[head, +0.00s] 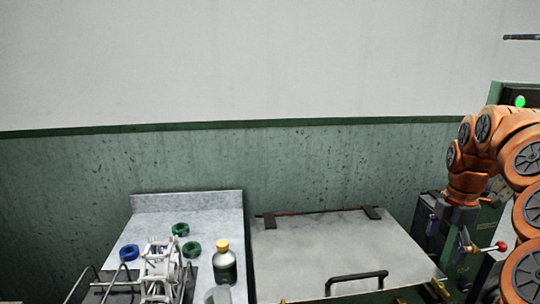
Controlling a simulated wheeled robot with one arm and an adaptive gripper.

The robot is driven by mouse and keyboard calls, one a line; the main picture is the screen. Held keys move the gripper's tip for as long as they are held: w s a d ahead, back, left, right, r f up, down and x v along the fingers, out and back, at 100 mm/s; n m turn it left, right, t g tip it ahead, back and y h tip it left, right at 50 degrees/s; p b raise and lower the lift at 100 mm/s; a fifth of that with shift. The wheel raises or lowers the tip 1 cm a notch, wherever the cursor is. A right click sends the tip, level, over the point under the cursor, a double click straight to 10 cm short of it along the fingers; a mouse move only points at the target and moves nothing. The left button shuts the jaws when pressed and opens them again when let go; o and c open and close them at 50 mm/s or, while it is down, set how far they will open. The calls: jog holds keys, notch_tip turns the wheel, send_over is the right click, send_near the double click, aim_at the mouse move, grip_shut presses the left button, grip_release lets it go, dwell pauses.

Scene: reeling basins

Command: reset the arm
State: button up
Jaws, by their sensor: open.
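My orange arm reaches in from the right edge in the head view and bends down at the wrist. My gripper (449,232) hangs below it, pointing down, with its fingers apart. I see nothing held between them. It is in front of a dark green machine cabinet (488,225), to the right of the closed grey lid. Whether it touches the cabinet I cannot tell.
A grey lid (320,252) with a black handle (357,279) lies shut. Left of it, a grey counter (195,202) holds a white reel (160,268), a yellow-capped bottle (225,265), green rings (190,249) and a blue ring (129,252). A red-knobbed lever (500,246) is near my gripper.

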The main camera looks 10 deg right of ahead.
jog(key=s+a+m, duration=0.3)
jog(key=a, duration=0.7)
jog(key=s+a+m, duration=0.2)
jog(key=s+a, duration=0.1)
jog(key=a, duration=0.7)
jog(key=s+a+f+m, duration=0.3)
jog(key=s+m, duration=0.1)
jog(key=s, duration=0.2)
jog(key=s+a+f+m+g, duration=0.1)
jog(key=s+a+f+m, duration=0.2)
jog(key=s, duration=0.3)
jog(key=s+a+f+m+g, duration=0.1)
jog(key=s+a+f+m, duration=0.2)
jog(key=s+m, duration=0.2)
jog(key=shift+s+a+f, duration=0.2)
jog(key=shift+s+f, duration=0.05)
jog(key=shift+s, duration=0.6)
jog(key=shift+c, duration=0.3)
